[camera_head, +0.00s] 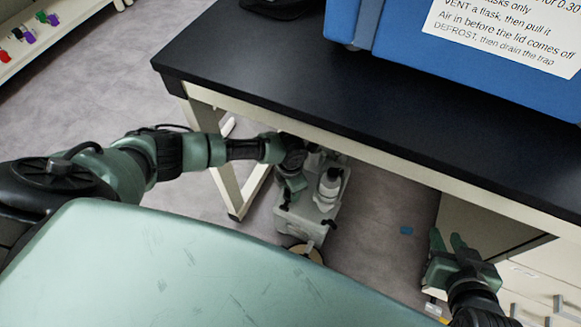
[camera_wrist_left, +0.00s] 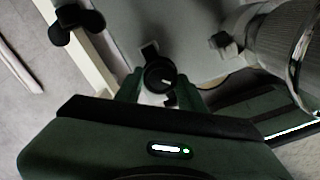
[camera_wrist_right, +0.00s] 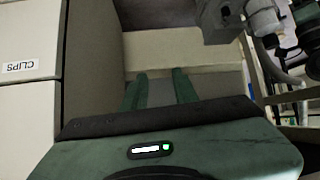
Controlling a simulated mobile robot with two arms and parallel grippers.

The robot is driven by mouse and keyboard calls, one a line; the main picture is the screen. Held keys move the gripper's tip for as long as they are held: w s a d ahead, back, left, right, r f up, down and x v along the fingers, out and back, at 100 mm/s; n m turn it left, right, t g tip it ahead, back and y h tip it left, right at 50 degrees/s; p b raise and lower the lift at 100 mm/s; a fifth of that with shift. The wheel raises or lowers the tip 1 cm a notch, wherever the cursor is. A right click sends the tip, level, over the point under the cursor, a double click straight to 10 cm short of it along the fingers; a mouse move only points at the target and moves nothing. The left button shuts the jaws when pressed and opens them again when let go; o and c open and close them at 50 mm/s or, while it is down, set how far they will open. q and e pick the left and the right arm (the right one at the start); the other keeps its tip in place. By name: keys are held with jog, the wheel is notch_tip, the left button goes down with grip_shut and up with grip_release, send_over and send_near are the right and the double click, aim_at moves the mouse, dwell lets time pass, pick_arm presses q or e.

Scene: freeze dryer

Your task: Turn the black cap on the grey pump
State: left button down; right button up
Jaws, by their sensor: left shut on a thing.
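The grey pump (camera_head: 320,222) stands on the floor under the bench, and its pale body also shows in the left wrist view (camera_wrist_left: 200,62). My left gripper (camera_head: 288,201) reaches down onto the pump from the left. In the left wrist view the black cap (camera_wrist_left: 160,73), round with a light mark on its face, sits between the fingertips of my left gripper (camera_wrist_left: 161,88), which are shut on it. In the head view the cap is hard to make out at the gripper. My right gripper (camera_head: 449,240) is open and empty, right of the pump; its fingers (camera_wrist_right: 160,84) stand apart.
The black bench top (camera_head: 330,85) overhangs the pump, with a pale leg frame (camera_head: 228,185) to its left. A blue machine (camera_head: 400,45) stands on the bench. Drawers (camera_head: 545,285) are at the lower right. A small blue piece (camera_head: 406,230) lies on the floor.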

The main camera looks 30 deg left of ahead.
pick_arm(q)
jog(key=shift+w+m+b, duration=0.1)
jog(key=shift+m+b, duration=0.2)
jog(key=shift+b, duration=0.1)
pick_arm(e)
jog(key=w+a+r+t+y, duration=0.1)
jog(key=w+r+t, duration=0.2)
jog(key=r, duration=0.2)
jog(key=shift+w+a, duration=0.35)
jog(key=shift+w, duration=0.05)
pick_arm(q)
jog(key=c, duration=1.1)
grip_release()
jog(key=shift+c, duration=0.2)
jog(key=shift+r, duration=0.15)
notch_tip(320, 180, up, 3)
jog(key=shift+r+p, duration=0.2)
jog(key=shift+p, duration=0.5)
notch_tip(320, 180, up, 4)
jog(key=shift+f+p, duration=0.1)
jog(key=shift+p, duration=0.55)
jog(key=shift+r, duration=0.2)
pick_arm(e)
jog(key=s+d+f+g+h, duration=0.2)
jog(key=s+d+f+g, duration=0.2)
jog(key=s+f+g, duration=0.3)
jog(key=shift+s+f, duration=1.1)
jog(key=shift+s, duration=0.75)
